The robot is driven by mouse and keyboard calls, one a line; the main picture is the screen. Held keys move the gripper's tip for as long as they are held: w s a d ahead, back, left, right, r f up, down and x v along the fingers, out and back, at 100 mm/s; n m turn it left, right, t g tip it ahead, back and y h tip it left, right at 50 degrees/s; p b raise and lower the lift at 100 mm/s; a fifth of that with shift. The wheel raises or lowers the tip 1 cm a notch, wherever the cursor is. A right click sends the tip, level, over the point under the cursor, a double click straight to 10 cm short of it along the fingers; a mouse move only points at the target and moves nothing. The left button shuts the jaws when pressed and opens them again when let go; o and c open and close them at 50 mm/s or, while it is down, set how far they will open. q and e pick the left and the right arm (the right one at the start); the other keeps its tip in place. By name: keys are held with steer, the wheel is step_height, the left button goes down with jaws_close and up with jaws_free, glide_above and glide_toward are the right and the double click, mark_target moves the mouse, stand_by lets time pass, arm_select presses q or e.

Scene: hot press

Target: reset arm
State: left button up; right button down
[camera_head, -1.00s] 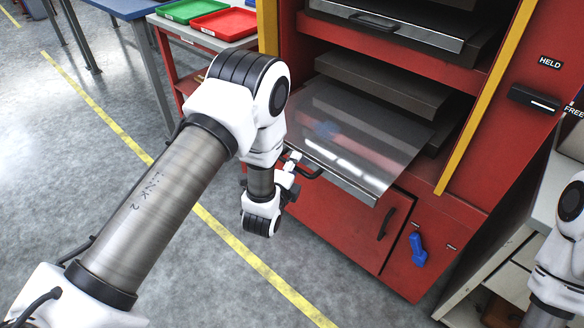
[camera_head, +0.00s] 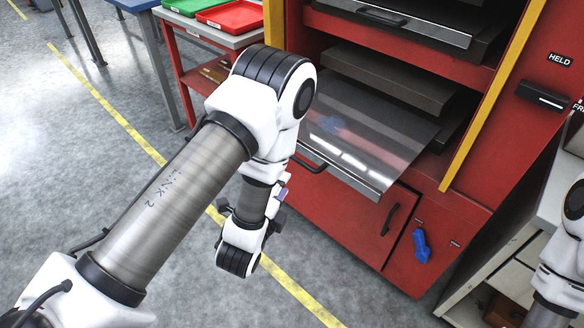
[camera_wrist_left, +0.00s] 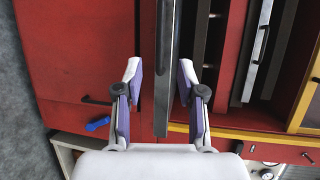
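My left arm (camera_head: 175,205) reaches in from the left, its elbow in front of the red press (camera_head: 330,210). My left gripper (camera_head: 283,188) is mostly hidden behind its own wrist; a bit of purple finger pad shows near the handle (camera_head: 308,165) of the pulled-out clear-topped tray (camera_head: 385,135). In the left wrist view the gripper (camera_wrist_left: 160,72) is open, its two purple-padded fingers well apart. The tray's edge (camera_wrist_left: 162,95) shows in the gap between them, touching neither finger. My right arm (camera_head: 562,250) shows at the right edge; its gripper is out of view.
A blue handle-like item (camera_head: 422,246) hangs on the press's lower front. A second tray (camera_head: 410,22) is above. Green (camera_head: 187,6) and red (camera_head: 230,17) bins sit on a side table at the back left. Open floor (camera_head: 60,150) lies to the left.

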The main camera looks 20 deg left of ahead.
arm_select(q)
steer(key=s+a+f+n+g+p, duration=0.1)
steer(key=s+f+n+g+p, duration=0.3)
steer(key=s+n+g, duration=0.4)
steer(key=s+a+f+n+g+h+p, duration=0.1)
steer(key=s+f+n+g+p, duration=0.4)
steer(key=s+n, duration=0.5)
steer(key=s+f+g, duration=0.1)
steer(key=s+g, duration=0.1)
steer(key=s, duration=0.5)
steer(key=shift+s+f+n+g, duration=0.2)
steer(key=shift+n+g, duration=0.1)
steer(key=shift+g, duration=0.1)
